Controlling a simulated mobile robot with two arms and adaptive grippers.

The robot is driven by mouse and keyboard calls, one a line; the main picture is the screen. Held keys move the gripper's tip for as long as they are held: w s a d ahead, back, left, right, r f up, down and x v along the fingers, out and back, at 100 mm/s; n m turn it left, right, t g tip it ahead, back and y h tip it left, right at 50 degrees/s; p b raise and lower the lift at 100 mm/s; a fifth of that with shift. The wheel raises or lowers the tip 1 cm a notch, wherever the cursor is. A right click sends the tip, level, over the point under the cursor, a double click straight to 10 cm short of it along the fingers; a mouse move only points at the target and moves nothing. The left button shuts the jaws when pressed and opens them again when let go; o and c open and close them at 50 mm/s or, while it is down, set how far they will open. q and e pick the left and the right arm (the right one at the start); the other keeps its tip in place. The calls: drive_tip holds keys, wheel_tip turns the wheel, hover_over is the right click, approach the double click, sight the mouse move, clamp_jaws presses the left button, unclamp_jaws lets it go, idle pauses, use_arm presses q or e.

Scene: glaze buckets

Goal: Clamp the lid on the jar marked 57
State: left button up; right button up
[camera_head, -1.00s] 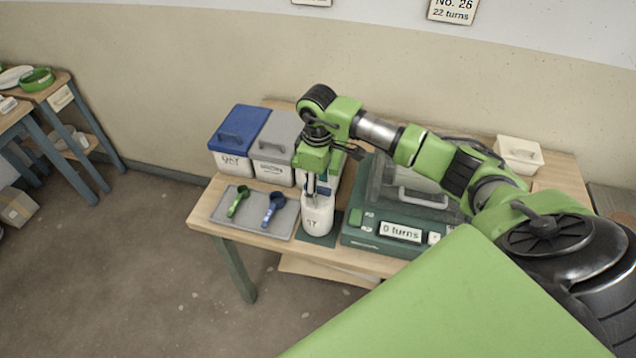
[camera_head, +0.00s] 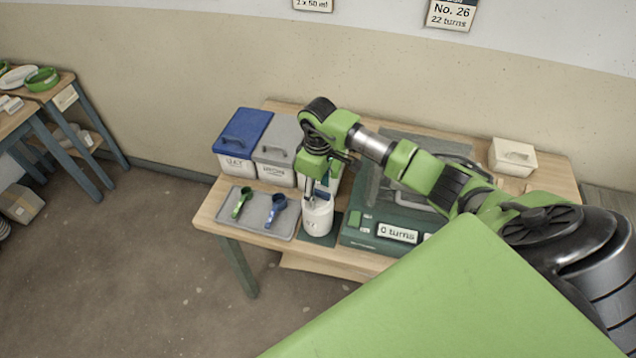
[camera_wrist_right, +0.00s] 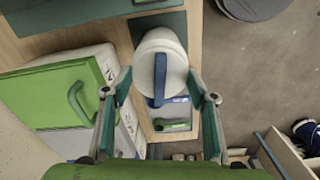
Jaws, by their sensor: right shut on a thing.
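The white jar (camera_head: 317,221) stands upright on a dark green mat at the front of the table. Its dark mark is too small to read for certain. In the wrist view the jar's round white lid (camera_wrist_right: 172,48) shows from above, with a blue bar (camera_wrist_right: 160,78) across it. My right gripper (camera_head: 318,196) comes down over the jar top. In the wrist view its two fingers (camera_wrist_right: 159,84) stand on either side of the white lid and are shut on it. The exact contact is hard to see. My left gripper is in neither view.
A tray (camera_head: 281,229) with green and blue scoops lies left of the jar. Blue-lidded (camera_head: 243,131) and grey-lidded (camera_head: 277,140) bins stand behind. A green machine reading "0 turns" (camera_head: 397,233) stands close right. A white box (camera_head: 512,157) is at the back right.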

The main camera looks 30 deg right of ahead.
drive_tip(key=shift+s+d+f, duration=0.1)
drive_tip(key=shift+s+f, duration=0.05)
drive_tip(key=shift+f, duration=0.05)
drive_tip(key=o, duration=1.2)
drive_tip(key=shift+d, duration=0.1)
